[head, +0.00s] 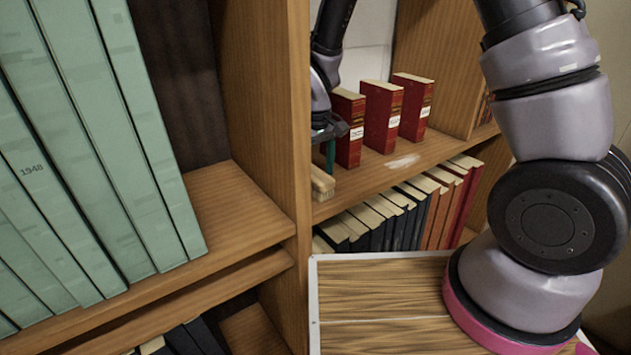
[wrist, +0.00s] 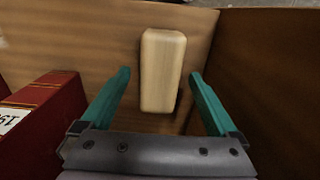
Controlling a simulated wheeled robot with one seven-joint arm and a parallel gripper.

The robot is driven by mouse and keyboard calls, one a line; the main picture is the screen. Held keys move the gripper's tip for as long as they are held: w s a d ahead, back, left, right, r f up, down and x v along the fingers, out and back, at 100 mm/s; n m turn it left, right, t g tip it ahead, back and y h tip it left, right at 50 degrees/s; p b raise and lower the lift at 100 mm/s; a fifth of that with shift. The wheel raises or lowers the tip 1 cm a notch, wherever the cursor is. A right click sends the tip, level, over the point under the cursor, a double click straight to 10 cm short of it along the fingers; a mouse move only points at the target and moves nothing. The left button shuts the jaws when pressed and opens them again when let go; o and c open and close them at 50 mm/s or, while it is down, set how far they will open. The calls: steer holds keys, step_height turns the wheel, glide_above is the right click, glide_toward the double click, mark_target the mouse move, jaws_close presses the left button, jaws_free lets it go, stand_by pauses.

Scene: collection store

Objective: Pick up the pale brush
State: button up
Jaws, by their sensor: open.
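The pale brush (wrist: 162,70) is a light wooden block with rounded corners, lying on a wooden shelf. In the wrist view it sits between and slightly beyond the two teal fingers of my gripper (wrist: 160,88), with a gap on each side. In the head view the brush (head: 322,183) shows at the shelf's front left, next to the upright divider, and is partly cut off by it. My gripper (head: 329,155) is right above it there, pointing down, open and empty. The far finger is hidden in the head view.
Three red books (head: 381,117) stand on the same shelf to the right; one red book (wrist: 42,125) is close to my gripper. The wooden divider (head: 277,110) is close on the left. Green volumes (head: 80,150) fill the left bay. Dark and red books (head: 400,215) stand below.

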mark_target(315, 172)
step_height(315, 172, down, 2)
steer(key=shift+c, duration=0.3)
steer(key=c, duration=1.4)
steer(key=shift+r, duration=5.05)
steer(key=shift+c, duration=0.2)
